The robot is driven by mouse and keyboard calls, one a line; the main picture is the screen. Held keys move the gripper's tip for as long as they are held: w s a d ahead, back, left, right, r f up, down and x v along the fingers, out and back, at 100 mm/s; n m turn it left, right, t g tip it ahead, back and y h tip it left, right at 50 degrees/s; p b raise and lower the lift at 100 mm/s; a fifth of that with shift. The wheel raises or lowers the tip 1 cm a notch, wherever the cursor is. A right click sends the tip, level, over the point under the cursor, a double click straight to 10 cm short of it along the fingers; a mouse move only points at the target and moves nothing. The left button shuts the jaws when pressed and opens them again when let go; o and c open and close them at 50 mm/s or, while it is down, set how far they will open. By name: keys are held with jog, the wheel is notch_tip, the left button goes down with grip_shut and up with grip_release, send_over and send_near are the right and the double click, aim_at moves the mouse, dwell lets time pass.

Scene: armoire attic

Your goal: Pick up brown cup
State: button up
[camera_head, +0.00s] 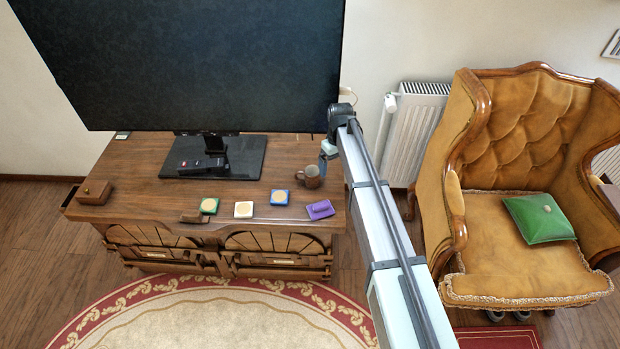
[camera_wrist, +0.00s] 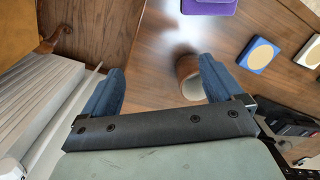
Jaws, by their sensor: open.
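The brown cup (camera_head: 311,177) stands upright on the right part of the wooden cabinet top, beside the TV stand. In the wrist view the brown cup (camera_wrist: 188,72) shows its pale inside and lies between the two blue fingers, close to the right one, which hides part of it. My gripper (camera_head: 326,153) is just above and to the right of the cup in the head view. In the wrist view my gripper (camera_wrist: 160,80) has its fingers wide apart with nothing held. I cannot tell whether the right finger touches the cup.
A large TV (camera_head: 190,60) stands on the cabinet (camera_head: 150,200) behind and left of the cup. Blue (camera_head: 279,197), white and green coasters and a purple item (camera_head: 320,209) lie along the front edge. A radiator (camera_head: 412,130) and armchair (camera_head: 530,220) stand to the right.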

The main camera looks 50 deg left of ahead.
jog(key=n, duration=0.1)
send_near(307, 177)
jog(key=w+r, duration=0.2)
jog(key=w, duration=0.1)
notch_tip(307, 177, down, 8)
jog(key=shift+a+f, duration=0.1)
jog(key=shift+f, duration=0.1)
jog(key=shift+s+f, duration=0.15)
jog(key=shift+f, duration=1.15)
jog(key=shift+s+f, duration=0.15)
jog(key=shift+f, duration=1.2)
jog(key=shift+c, duration=0.2)
jog(key=c, duration=1.1)
jog(key=shift+c, duration=0.2)
